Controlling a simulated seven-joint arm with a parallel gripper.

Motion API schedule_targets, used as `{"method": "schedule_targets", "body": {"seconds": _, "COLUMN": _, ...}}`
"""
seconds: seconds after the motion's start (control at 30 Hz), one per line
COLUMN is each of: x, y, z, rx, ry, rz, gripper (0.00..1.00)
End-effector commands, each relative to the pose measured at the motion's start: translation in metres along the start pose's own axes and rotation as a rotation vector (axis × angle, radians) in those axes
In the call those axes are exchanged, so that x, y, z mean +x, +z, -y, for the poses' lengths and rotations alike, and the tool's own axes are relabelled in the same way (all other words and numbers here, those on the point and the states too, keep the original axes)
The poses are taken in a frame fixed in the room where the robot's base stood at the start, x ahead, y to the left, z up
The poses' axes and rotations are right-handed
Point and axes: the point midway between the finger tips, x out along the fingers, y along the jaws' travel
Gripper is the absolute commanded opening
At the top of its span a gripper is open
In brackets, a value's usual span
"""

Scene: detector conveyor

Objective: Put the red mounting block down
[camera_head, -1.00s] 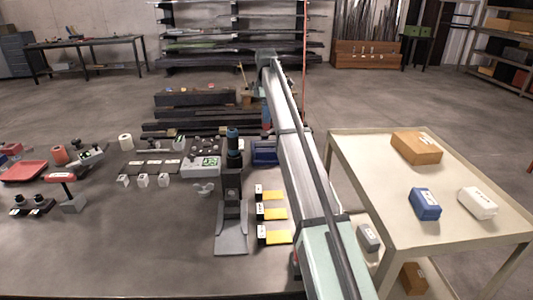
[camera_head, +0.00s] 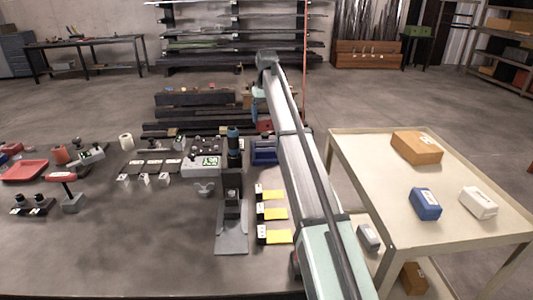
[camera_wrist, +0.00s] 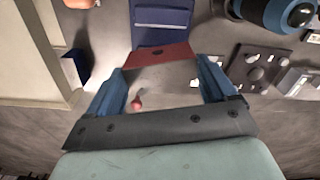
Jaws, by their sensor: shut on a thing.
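The red mounting block (camera_wrist: 162,57) sits between the fingertips of my gripper (camera_wrist: 163,75) in the wrist view, with a dark hole in its face. The blue fingers close on its two ends. In the head view the red block (camera_head: 264,126) shows just left of my arm, below my gripper (camera_head: 258,110). A blue tray (camera_head: 264,155) lies on the bench nearer the camera than the block. The blue tray (camera_wrist: 162,15) also shows beyond the block in the wrist view. I cannot tell the block's exact height above the bench.
A dark upright device with a blue top (camera_head: 234,150) stands left of the tray. Yellow cards (camera_head: 274,213) lie in front of it. A beige cart (camera_head: 385,190) with boxes stands to the right. Dark bars (camera_head: 190,98) lie behind.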

Motion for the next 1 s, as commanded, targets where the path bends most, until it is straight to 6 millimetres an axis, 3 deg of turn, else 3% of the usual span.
{"method": "schedule_targets", "body": {"seconds": 0.2, "x": 0.0, "y": 0.0, "z": 0.0, "rx": 0.183, "ry": 0.0, "rz": 0.001, "gripper": 0.42}}
{"method": "schedule_targets", "body": {"seconds": 0.43, "x": 0.006, "y": 0.001, "z": 0.0, "rx": 0.248, "ry": 0.0, "rz": 0.002, "gripper": 0.42}}
{"method": "schedule_targets", "body": {"seconds": 0.8, "x": 0.058, "y": 0.001, "z": 0.0, "rx": 0.248, "ry": 0.0, "rz": 0.002, "gripper": 0.42}}
{"method": "schedule_targets", "body": {"seconds": 1.0, "x": 0.071, "y": 0.001, "z": 0.0, "rx": 0.247, "ry": 0.0, "rz": 0.002, "gripper": 0.42}}
